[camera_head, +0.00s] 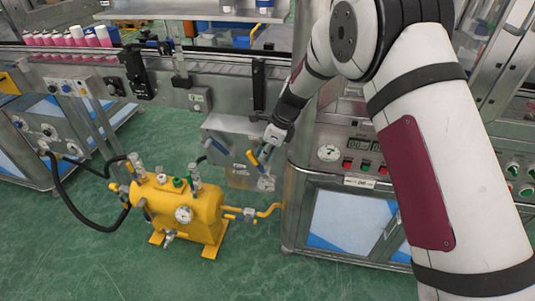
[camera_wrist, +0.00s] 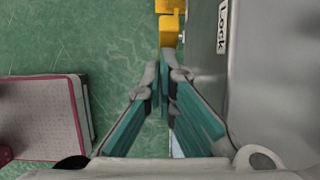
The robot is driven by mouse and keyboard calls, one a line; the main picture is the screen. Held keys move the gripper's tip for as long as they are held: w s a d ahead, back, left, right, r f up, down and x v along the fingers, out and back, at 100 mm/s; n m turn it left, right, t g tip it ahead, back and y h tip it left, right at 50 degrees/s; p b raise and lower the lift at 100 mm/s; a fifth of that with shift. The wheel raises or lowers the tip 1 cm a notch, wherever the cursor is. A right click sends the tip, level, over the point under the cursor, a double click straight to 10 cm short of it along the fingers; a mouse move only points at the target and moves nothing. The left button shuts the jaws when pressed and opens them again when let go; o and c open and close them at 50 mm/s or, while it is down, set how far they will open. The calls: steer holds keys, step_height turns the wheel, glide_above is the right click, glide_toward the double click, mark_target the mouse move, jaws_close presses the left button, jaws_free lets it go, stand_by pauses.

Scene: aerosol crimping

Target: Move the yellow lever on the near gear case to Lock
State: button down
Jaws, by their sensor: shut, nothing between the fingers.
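The grey metal gear case (camera_head: 238,128) is mounted on the machine's front, below the conveyor. Its yellow lever (camera_head: 253,158) shows just left of my gripper (camera_head: 261,157). In the wrist view, my gripper's teal fingers (camera_wrist: 166,72) are closed together and empty. The yellow lever (camera_wrist: 169,30) is at the top, just beyond the fingertips; I cannot tell whether they touch it. A white "Lock" label (camera_wrist: 222,27) is on the grey panel to the lever's right. The lever's pivot is not clear.
A yellow tank unit (camera_head: 200,215) with a gauge and black hoses stands on the green floor at lower left. A control panel (camera_head: 350,150) with a gauge and buttons is to the right.

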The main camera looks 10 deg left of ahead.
steer(key=shift+a, duration=0.2)
stand_by(0.5)
steer(key=d+r+p, duration=0.1)
steer(key=d, duration=0.1)
steer(key=d+r, duration=0.1)
steer(key=shift+d+r+p, duration=0.15)
steer(key=shift+d+p, duration=0.2)
steer(key=a+v, duration=0.1)
steer(key=v, duration=0.8)
steer(key=shift+r, duration=0.5)
steer(key=shift+d, duration=0.1)
stand_by(0.5)
